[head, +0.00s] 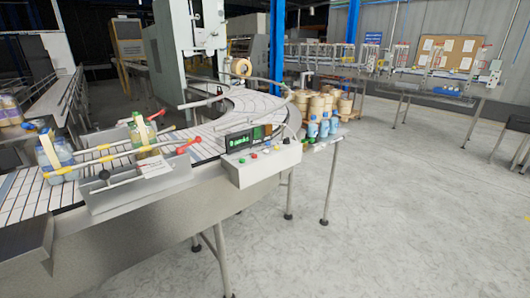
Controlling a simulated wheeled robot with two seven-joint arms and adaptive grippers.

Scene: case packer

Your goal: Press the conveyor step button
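A pale control box (262,165) is fixed to the near side of the conveyor (255,103). Several small coloured buttons (266,150) sit on its sloping top, red, green and yellow among them. Which one is the step button is too small to tell. A dark display (240,142) with green text stands at the back of the box; the text seems to read "0 packs". Neither of my grippers is in view, and nothing covers the box.
Jars (54,155) and another container (142,137) stand on the belt among rails and red-ended rods (188,145). The floor (400,220) at right is clear.

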